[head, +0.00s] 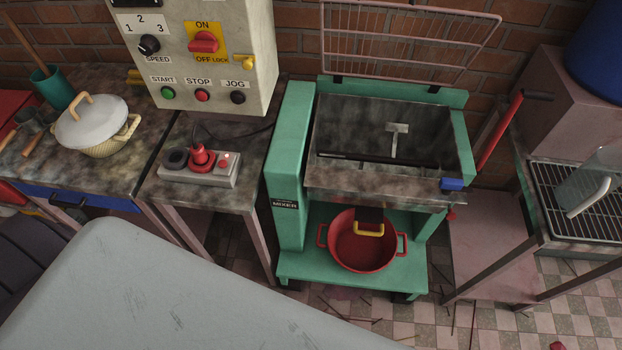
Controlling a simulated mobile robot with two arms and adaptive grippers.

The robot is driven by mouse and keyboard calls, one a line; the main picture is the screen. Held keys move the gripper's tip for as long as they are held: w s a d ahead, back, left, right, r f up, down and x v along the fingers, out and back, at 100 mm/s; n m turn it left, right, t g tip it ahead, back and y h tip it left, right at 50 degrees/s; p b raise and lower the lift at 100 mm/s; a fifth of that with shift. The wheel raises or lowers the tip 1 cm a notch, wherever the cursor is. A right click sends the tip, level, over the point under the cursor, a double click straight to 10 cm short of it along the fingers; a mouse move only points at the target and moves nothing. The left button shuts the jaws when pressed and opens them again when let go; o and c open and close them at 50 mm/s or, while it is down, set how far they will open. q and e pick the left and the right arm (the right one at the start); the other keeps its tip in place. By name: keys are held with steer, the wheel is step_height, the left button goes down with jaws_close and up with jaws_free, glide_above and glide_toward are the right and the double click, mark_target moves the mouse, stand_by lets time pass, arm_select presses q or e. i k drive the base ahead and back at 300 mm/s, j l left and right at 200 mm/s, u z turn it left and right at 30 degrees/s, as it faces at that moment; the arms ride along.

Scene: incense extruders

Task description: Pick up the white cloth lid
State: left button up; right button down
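The white cloth lid (95,128) is a pale, rounded cover with a curved tan handle (76,103) on top. It sits on a woven basket (112,150) on the counter at the left of the head view. The basket's own handle shows at its right side. Nothing is holding the lid. Neither of my grippers is in the head view.
The stained counter (78,176) also bears a teal cup (52,88) and wooden-handled tools. A control box (202,55) stands behind to the right. A switch block (200,167), a green mixer (290,165) and a red pot (362,250) lie farther right.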

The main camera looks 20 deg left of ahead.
mark_target(88, 122)
steer(key=k+u, duration=0.15)
steer(key=u, duration=1.85)
